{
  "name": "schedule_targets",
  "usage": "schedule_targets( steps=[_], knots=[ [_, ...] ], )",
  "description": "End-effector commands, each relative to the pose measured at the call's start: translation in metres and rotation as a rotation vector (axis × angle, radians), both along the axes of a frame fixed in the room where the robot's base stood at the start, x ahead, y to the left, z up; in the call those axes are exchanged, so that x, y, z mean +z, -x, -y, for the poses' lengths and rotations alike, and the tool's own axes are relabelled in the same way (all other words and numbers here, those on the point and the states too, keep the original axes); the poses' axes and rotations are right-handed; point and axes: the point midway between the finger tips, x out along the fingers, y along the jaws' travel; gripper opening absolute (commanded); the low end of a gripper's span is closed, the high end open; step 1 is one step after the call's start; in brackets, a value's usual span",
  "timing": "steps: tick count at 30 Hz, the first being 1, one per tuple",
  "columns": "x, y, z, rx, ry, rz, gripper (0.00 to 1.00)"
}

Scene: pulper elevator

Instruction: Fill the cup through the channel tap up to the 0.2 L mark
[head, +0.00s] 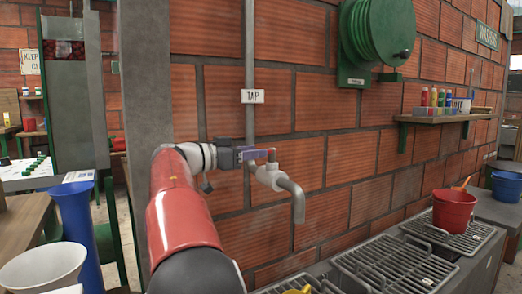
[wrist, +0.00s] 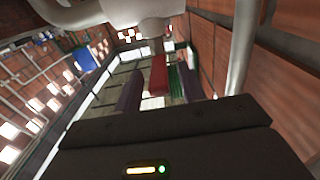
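The tap (head: 272,178) is a pale metal valve with a bent spout pointing down, on the brick wall below a "TAP" sign (head: 252,96). My gripper (head: 256,155) is at the top of the tap, by its lever. In the wrist view, the red lever (wrist: 158,76) stands between two dark fingers of my gripper (wrist: 160,92). The fingers look spread, with a gap beside the lever; contact cannot be made out. The tap's pale body (wrist: 150,12) shows at the top. No water shows at the spout. I cannot make out a cup with a 0.2 L mark.
Metal grates (head: 395,265) cover the channel at lower right, with a red bucket (head: 455,210) on them. A blue bucket (head: 506,186) stands beyond. A white vessel (head: 42,270) and a tall blue one (head: 75,215) are at left. A green hose reel (head: 378,32) hangs above.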

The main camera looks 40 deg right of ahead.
Motion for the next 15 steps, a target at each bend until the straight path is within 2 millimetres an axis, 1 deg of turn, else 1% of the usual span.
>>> schedule_targets(
  steps=[1, 3, 6, 9, 15],
  knots=[
    [0.001, 0.001, 0.009, -0.003, -0.001, -0.001, 0.40],
    [0.001, 0.002, 0.017, -0.002, -0.001, -0.001, 0.40],
    [0.000, 0.002, 0.026, 0.000, -0.001, -0.001, 0.40],
    [0.000, 0.002, 0.030, 0.000, -0.001, -0.001, 0.40],
    [-0.001, 0.002, 0.030, 0.001, -0.001, -0.001, 0.40]
  ],
)
